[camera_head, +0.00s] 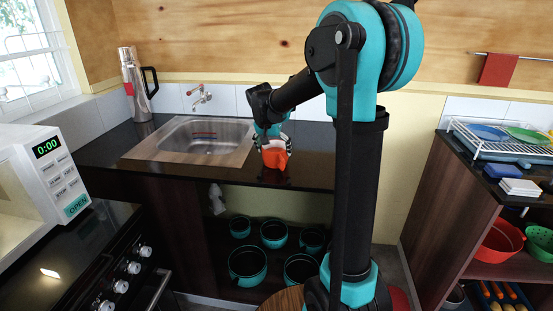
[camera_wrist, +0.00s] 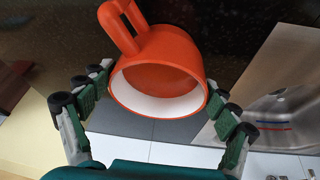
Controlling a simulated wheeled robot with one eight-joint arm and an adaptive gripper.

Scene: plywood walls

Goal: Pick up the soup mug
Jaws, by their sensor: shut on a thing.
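The orange soup mug (camera_head: 275,158) is at the dark counter to the right of the sink in the head view. In the wrist view the mug (camera_wrist: 160,60) shows its white inside and a handle at the top left. My gripper (camera_head: 274,147) comes down over the mug from above. In the wrist view my gripper's fingers (camera_wrist: 158,103) lie on either side of the mug's rim, shut on it. I cannot tell whether the mug's base touches the counter.
The sink (camera_head: 205,138) and its tap (camera_head: 199,97) are left of the mug. A tall steel flask (camera_head: 138,88) stands at the back left. Several teal pots (camera_head: 274,234) sit on the shelf below. A dish rack (camera_head: 505,140) stands at the far right.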

